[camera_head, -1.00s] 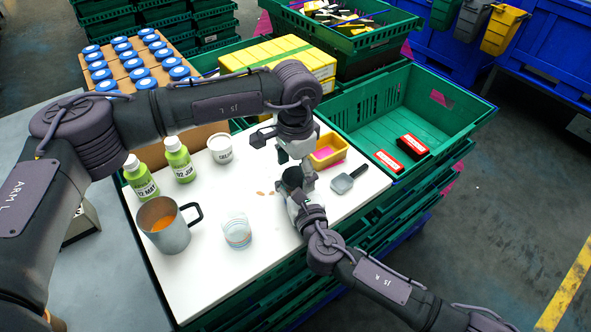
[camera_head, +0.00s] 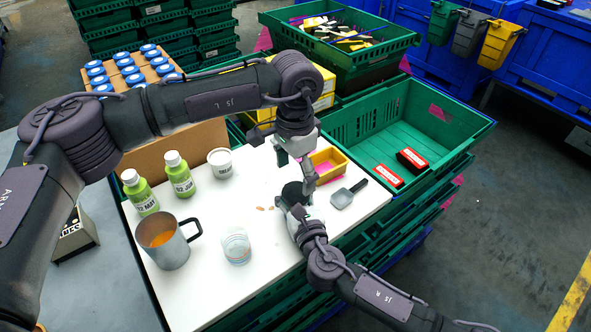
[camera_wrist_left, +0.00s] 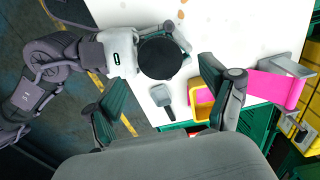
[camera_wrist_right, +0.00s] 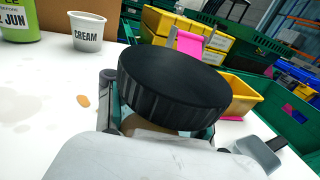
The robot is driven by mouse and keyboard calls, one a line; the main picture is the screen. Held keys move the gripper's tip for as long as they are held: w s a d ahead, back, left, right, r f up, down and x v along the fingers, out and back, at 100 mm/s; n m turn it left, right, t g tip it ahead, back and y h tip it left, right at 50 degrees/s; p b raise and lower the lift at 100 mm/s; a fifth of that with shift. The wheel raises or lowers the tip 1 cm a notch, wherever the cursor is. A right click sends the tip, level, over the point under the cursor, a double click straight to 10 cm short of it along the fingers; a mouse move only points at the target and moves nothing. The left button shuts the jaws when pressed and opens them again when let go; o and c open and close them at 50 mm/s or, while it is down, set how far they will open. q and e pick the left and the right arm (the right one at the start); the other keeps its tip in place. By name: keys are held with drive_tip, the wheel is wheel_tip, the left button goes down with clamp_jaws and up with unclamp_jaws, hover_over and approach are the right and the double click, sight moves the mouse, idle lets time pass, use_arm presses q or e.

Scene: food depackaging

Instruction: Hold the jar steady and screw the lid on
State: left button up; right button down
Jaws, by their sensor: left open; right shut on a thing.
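A black ribbed lid (camera_wrist_right: 175,88) sits on top of the jar (camera_wrist_right: 150,128), which shows only as a small strip below it in the right wrist view. The lid also shows from above in the left wrist view (camera_wrist_left: 160,58) and in the head view (camera_head: 291,191). Whether the lid's threads are engaged cannot be told.
A yellow bin (camera_head: 327,163) and a grey scoop (camera_head: 346,194) lie right of the jar. A cream cup (camera_head: 220,162), green bottles (camera_head: 180,176), a metal jug (camera_head: 168,243) and a glass (camera_head: 236,247) stand left. The white tabletop (camera_head: 200,290) is clear at the front.

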use_arm(q)
drive_tip(key=n, duration=0.6)
drive_tip(key=shift+r+n, duration=0.2)
drive_tip(key=shift+n, duration=0.2)
drive_tip(key=n, duration=0.5)
drive_tip(key=shift+r, duration=0.2)
drive_tip(key=n, duration=0.7)
drive_tip(key=shift+d+r+n, duration=0.1)
drive_tip(key=shift+r+n, duration=0.15)
drive_tip(key=shift+n, duration=0.05)
drive_tip(key=n, duration=0.4)
drive_tip(key=shift+r+n, duration=0.15)
drive_tip(key=shift+n, duration=0.15)
drive_tip(key=n, duration=0.7)
drive_tip(key=shift+r, duration=0.25)
drive_tip(key=n, duration=0.5)
drive_tip(key=shift+r+n, duration=0.15)
drive_tip(key=shift+n, duration=0.15)
drive_tip(key=n, duration=0.7)
drive_tip(key=shift+r, duration=0.2)
drive_tip(key=n, duration=0.6)
drive_tip(key=shift+r, duration=0.2)
